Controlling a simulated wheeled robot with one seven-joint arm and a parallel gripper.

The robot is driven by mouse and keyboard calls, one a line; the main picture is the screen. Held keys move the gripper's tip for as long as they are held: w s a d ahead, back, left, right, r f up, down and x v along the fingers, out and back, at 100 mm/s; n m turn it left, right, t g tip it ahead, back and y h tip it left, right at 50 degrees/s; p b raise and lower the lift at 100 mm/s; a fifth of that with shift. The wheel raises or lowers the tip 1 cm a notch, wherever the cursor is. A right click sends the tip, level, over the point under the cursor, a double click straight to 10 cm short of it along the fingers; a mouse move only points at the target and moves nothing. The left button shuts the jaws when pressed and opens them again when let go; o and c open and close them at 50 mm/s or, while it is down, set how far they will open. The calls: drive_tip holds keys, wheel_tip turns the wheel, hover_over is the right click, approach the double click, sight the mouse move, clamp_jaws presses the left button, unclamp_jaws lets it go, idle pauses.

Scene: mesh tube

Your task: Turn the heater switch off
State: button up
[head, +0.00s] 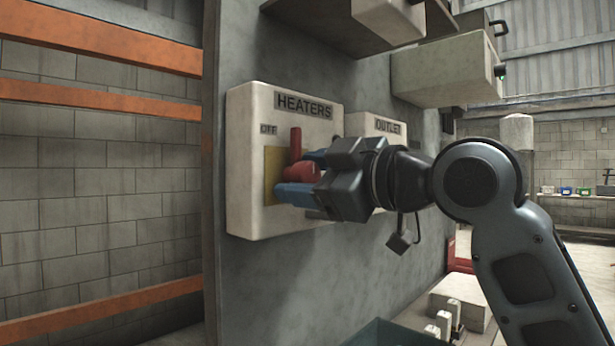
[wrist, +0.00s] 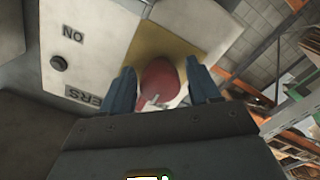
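The heater switch box (head: 245,200) is a pale box on the grey wall panel, labelled HEATERS, with an OFF label at its upper left. Its red switch (head: 296,145) stands roughly upright in front of a yellow plate (head: 272,170). My gripper (head: 303,178) is at the box, with one blue finger above and one below the red hub. In the wrist view the red switch (wrist: 158,80) lies between the two spread fingers of my gripper (wrist: 163,88); firm contact cannot be made out. An ON label shows on the box (wrist: 95,45). My gripper hides the box's right side in the head view.
A second pale box labelled OUTLET (head: 375,125) is just right of the heater box, partly behind my gripper. Another box (head: 440,72) juts out at upper right. Orange rails (head: 100,85) cross the left side. White items (head: 455,305) stand below.

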drive_tip(key=shift+o, duration=0.4)
drive_tip(key=shift+s+d, duration=0.3)
drive_tip(key=shift+d, duration=0.15)
drive_tip(key=v, duration=0.6)
drive_tip(key=shift+s+d+b, duration=0.25)
drive_tip(key=shift+d+b, duration=0.05)
